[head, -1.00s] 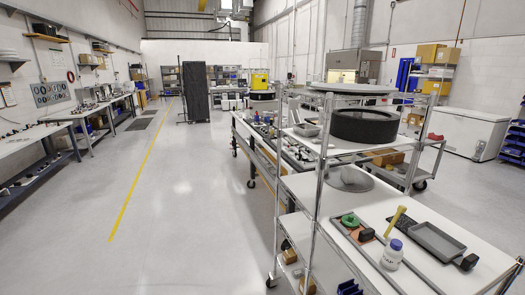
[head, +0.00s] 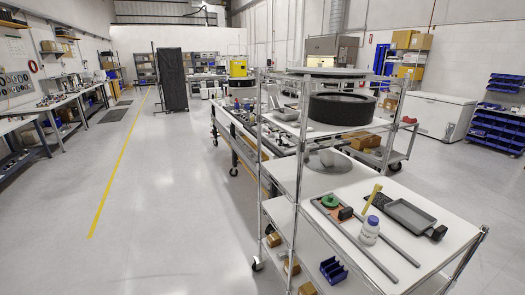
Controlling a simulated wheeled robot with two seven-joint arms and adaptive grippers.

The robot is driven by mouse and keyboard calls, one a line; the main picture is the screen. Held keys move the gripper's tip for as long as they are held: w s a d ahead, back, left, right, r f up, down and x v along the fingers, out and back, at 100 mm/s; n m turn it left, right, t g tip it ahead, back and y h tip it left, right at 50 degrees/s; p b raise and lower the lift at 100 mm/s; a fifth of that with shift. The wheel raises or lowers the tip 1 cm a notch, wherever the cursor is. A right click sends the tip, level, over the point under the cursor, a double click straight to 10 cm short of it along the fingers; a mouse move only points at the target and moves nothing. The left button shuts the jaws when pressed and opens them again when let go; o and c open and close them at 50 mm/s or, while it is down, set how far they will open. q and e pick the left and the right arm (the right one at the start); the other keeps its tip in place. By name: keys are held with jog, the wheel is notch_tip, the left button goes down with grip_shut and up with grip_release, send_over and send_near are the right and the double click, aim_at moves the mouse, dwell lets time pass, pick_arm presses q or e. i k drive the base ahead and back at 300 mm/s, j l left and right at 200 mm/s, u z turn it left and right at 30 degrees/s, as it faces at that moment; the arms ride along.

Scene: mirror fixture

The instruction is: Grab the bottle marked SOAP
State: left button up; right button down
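A small white bottle (head: 369,231) with a blue cap and a dark printed label stands upright on the white top of the wire cart (head: 433,262) at the lower right. The label is too small to read for certain. A green ring-shaped object (head: 330,202), a small dark block (head: 345,213) and a yellow stick-like tool (head: 373,196) are close to the bottle. Neither of my grippers is in the head view.
A grey tray (head: 410,215) lies right of the bottle. A grey bar (head: 390,241) lies beside it. A large black ring (head: 342,108) sits on the cart's higher shelf. Chrome posts (head: 301,150) rise at its left. Open floor (head: 175,215) lies left of the cart.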

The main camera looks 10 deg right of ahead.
aim_at(369, 234)
jog(key=z, duration=1.25)
